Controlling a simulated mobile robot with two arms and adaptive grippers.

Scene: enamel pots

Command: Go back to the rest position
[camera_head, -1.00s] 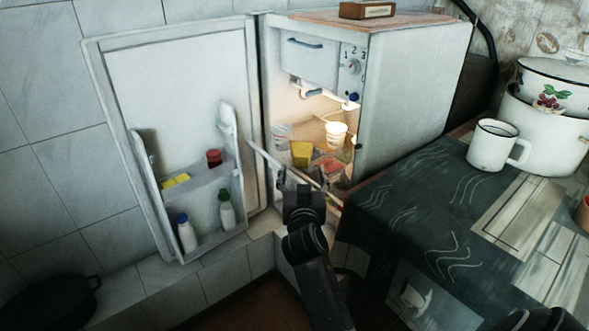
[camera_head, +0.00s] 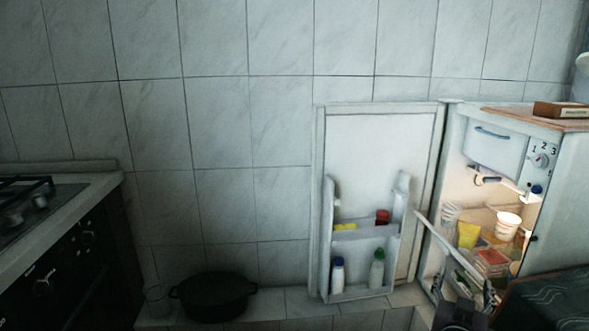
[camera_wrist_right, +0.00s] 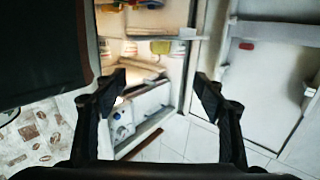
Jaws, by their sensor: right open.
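My right gripper (camera_head: 464,290) is at the lower right of the head view, in front of the open fridge (camera_head: 565,200). In the right wrist view my right gripper (camera_wrist_right: 160,84) has its two fingers wide apart with nothing between them. The fridge interior and door show beyond the fingers there, in a turned view. My left gripper is not in view.
The fridge door (camera_head: 372,165) stands wide open, with bottles on its shelf. Food and a white cup (camera_head: 507,225) are inside the fridge. A dark pot (camera_head: 213,295) sits on the low ledge. A stove (camera_head: 40,210) is at the left. A dark cloth-covered table (camera_head: 550,300) is at lower right.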

